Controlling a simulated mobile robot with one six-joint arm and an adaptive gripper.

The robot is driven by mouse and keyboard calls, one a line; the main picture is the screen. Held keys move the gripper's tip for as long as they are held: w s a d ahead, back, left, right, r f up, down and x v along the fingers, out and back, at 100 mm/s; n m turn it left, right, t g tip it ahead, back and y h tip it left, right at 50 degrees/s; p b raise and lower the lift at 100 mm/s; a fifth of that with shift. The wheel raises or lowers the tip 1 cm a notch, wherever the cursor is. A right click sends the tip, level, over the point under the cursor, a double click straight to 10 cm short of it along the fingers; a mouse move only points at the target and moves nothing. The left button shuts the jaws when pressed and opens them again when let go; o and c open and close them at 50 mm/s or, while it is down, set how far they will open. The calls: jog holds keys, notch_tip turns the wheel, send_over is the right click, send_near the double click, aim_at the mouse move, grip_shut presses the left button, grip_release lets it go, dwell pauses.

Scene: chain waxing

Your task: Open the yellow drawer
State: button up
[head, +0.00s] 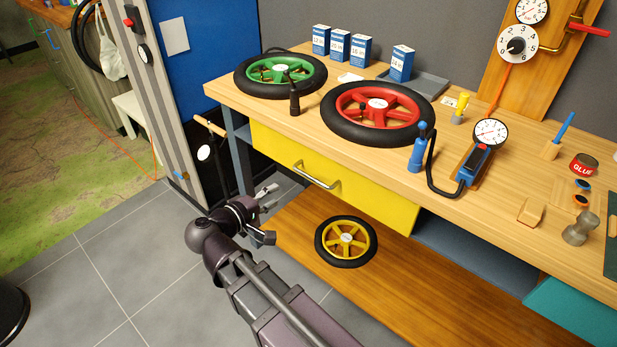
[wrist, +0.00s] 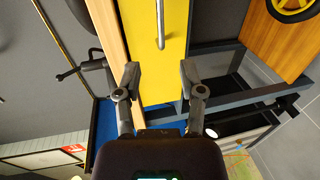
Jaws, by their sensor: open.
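The yellow drawer (head: 357,191) sits shut under the wooden workbench top, with a silver bar handle (head: 317,175) on its front. In the wrist view the drawer front (wrist: 147,70) fills the upper middle, and the handle (wrist: 160,22) runs along it near the top edge. My gripper (head: 267,207) is in front of and left of the handle, apart from it, lower in the picture. In the wrist view my gripper (wrist: 157,82) has its two fingers apart with nothing between them.
The workbench top (head: 300,118) carries a green wheel (head: 281,70), a red wheel (head: 377,108) and a blue pump (head: 417,150). A yellow wheel (head: 346,241) lies on the lower wooden shelf (head: 400,290).

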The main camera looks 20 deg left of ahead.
aim_at(308, 176)
jog(key=shift+b+x, duration=1.45)
jog(key=shift+x, duration=5.35)
grip_shut()
jog(key=shift+d, duration=0.2)
jog(key=shift+s+a, duration=0.1)
jog(key=shift+a, duration=0.05)
